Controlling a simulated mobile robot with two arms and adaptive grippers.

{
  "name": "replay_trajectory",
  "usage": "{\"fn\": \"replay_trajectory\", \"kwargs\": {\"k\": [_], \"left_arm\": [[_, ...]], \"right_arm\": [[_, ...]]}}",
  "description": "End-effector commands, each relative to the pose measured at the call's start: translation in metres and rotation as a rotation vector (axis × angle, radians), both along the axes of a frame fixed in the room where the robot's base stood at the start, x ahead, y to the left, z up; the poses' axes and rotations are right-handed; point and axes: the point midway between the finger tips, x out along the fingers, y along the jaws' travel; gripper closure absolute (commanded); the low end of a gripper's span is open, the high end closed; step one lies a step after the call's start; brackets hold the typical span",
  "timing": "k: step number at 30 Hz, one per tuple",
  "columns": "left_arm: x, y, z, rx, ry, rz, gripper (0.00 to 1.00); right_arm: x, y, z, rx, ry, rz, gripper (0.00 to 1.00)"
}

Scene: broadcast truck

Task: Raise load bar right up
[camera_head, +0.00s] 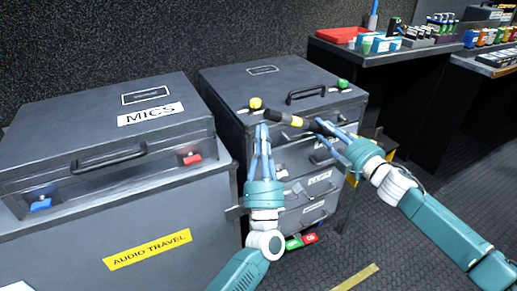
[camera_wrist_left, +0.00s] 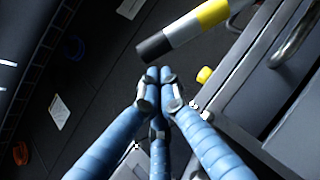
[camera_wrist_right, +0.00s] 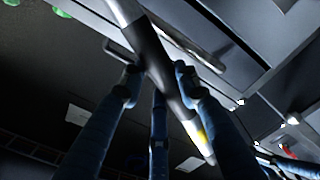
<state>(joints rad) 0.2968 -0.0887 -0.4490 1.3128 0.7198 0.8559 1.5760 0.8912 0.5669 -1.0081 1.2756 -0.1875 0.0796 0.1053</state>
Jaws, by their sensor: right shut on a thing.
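The load bar (camera_head: 297,122) has black, yellow and white bands and lies slantwise in front of the drawer case. My right gripper (camera_head: 330,130) is shut on it; in the right wrist view the bar (camera_wrist_right: 150,50) passes between the fingers at a dark section. My left gripper (camera_head: 262,130) has its fingertips together, with nothing between them. It is beside the bar's black left end. In the left wrist view that end (camera_wrist_left: 155,47) shows just beyond the fingertips (camera_wrist_left: 160,76); I cannot tell whether they touch.
The MICS case (camera_head: 60,118) stands at left. A side table (camera_head: 395,55) with a red tray and small items is at the back right. Floor is open at the lower right.

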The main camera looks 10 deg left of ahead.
Motion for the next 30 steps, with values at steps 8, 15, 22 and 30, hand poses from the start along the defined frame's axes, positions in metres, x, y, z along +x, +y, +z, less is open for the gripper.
{"fn": "replay_trajectory", "kwargs": {"k": [8,15,22,30], "left_arm": [[0.002,-0.002,0.004,0.001,0.002,0.0,1.0],[0.003,-0.004,0.009,-0.001,-0.001,0.0,1.0],[0.01,-0.015,0.038,-0.002,-0.004,-0.002,1.0],[0.009,-0.016,0.042,0.002,-0.009,-0.003,1.0]], "right_arm": [[0.0,0.0,0.001,0.002,0.0,0.0,1.0],[0.0,0.0,0.001,0.002,0.0,0.0,1.0],[-0.001,0.002,-0.002,-0.004,0.0,0.004,1.0],[-0.003,0.004,-0.007,-0.011,0.001,0.01,0.64]]}}
